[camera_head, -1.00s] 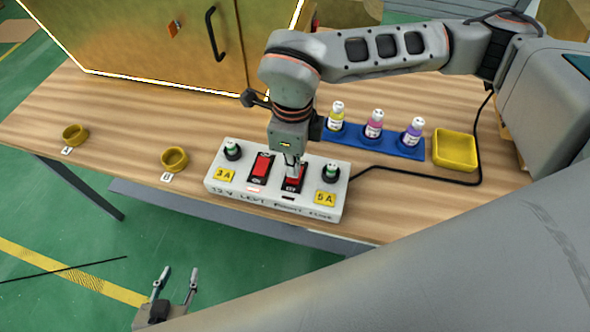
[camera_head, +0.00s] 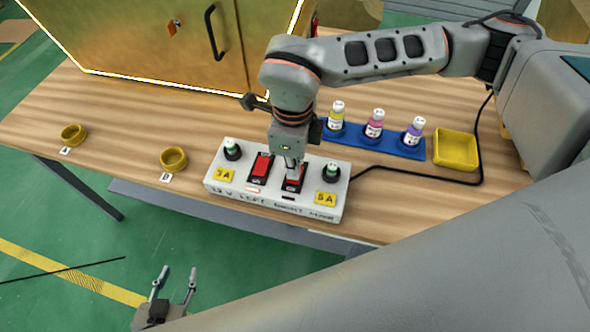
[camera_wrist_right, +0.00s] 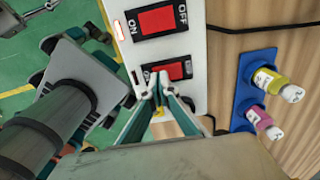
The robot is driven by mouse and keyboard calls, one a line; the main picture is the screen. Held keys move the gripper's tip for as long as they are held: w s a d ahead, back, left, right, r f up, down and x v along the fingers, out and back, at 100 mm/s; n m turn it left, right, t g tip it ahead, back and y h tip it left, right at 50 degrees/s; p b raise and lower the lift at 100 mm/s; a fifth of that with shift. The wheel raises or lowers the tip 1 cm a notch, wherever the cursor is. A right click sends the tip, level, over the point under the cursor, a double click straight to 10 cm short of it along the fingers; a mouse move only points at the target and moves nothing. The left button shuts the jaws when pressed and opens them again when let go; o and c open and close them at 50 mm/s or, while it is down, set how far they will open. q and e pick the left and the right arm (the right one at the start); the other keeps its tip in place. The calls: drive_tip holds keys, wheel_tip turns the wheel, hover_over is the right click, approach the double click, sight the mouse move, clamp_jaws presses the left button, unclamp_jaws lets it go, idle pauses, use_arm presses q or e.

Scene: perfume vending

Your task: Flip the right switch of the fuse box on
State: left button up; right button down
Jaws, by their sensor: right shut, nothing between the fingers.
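The white fuse box (camera_head: 315,207) lies on the wooden table with two red rocker switches. The left switch (camera_head: 261,168) is uncovered, and the strip light before it glows. The right switch (camera_head: 292,184) is partly hidden by my right gripper (camera_head: 294,171), and the strip before it is dark. In the right wrist view, the right switch (camera_wrist_right: 177,70) sits just beyond the fingertips of my right gripper (camera_wrist_right: 158,82), which is shut and empty. Whether the tips touch the switch is unclear. My left gripper (camera_head: 175,275) is open and empty, low in front of the table.
A blue rack (camera_head: 385,146) with three small bottles and a yellow tray (camera_head: 455,150) stand right of the box. A black cable runs from the box across the table. Two yellow rings (camera_head: 174,159) lie at left. A large golden cabinet (camera_head: 130,40) stands behind.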

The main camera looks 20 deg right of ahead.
use_arm(q)
drive_tip(key=shift+s+f, duration=0.2)
use_arm(e)
drive_tip(key=shift+f, duration=0.2)
drive_tip(key=shift+f, duration=0.15)
use_arm(q)
drive_tip(key=shift+s+f, duration=0.25)
drive_tip(key=shift+s, duration=0.05)
use_arm(e)
drive_tip(key=shift+f, duration=0.3)
drive_tip(key=shift+r, duration=0.8)
drive_tip(key=shift+r+p, duration=0.95)
drive_tip(key=shift+r, duration=0.25)
drive_tip(key=shift+r+p, duration=0.35)
drive_tip(key=shift+r, duration=0.25)
drive_tip(key=shift+r+p, duration=0.6)
drive_tip(key=shift+r, duration=0.4)
use_arm(q)
wheel_tip(320, 180, up, 6)
drive_tip(key=w, duration=0.2)
